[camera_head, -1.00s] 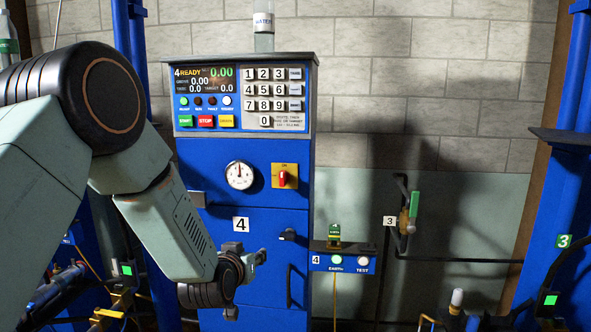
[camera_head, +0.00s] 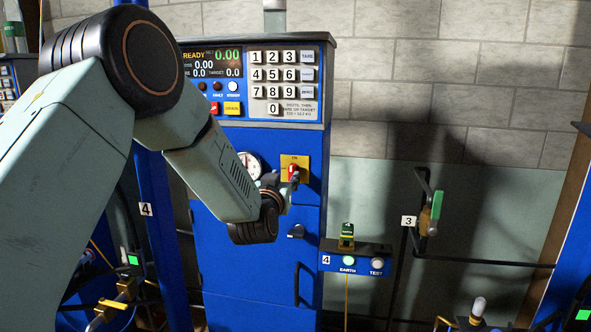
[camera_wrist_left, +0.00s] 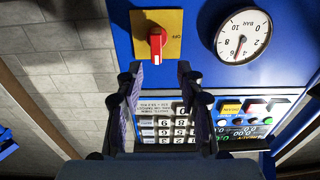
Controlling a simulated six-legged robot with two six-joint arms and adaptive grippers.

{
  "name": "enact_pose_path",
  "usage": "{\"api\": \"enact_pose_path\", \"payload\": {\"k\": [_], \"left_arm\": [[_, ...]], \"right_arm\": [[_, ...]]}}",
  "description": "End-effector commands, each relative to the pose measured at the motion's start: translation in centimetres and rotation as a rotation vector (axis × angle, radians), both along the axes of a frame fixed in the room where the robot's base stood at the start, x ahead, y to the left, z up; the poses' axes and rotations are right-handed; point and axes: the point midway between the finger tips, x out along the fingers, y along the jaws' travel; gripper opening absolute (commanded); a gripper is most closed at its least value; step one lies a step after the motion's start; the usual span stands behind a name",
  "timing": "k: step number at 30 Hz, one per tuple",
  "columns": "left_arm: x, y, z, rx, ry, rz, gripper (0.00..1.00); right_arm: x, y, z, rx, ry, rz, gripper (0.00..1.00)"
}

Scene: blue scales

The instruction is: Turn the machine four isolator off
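The machine four isolator is a red handle (camera_head: 293,173) on a yellow plate (camera_head: 303,161) on the blue cabinet (camera_head: 240,280). In the left wrist view, the red handle (camera_wrist_left: 157,44) is in line with the picture's vertical, and the word OFF is on the plate's right side. My left gripper (camera_head: 291,181) is just in front of the isolator and partly covers it in the head view. In the left wrist view its two fingers (camera_wrist_left: 161,67) are spread, with the handle just beyond the gap between their tips. They hold nothing. My right gripper is out of view.
A round gauge (camera_wrist_left: 243,36) sits beside the isolator. A keypad and display panel (camera_head: 210,72) is above. A black cabinet handle (camera_head: 297,285) is below, and an earth/test box (camera_head: 355,262) juts out to the right. A green-handled valve (camera_head: 436,206) is farther right.

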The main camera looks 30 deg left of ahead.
Motion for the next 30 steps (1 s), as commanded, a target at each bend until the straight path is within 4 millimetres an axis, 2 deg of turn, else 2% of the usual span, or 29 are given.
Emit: {"api": "enact_pose_path", "payload": {"k": [12, 18, 30], "left_arm": [[4.9, 1.0, 0.0, 0.001, 0.0, -0.003, 0.38], [6.7, 1.4, -0.1, 0.0, 0.002, -0.004, 0.38], [7.5, 1.5, -0.1, 0.0, 0.002, -0.005, 0.38]], "right_arm": [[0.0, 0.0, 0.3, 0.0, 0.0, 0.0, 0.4], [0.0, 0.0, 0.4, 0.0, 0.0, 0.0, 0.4], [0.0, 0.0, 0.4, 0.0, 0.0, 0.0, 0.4]]}}
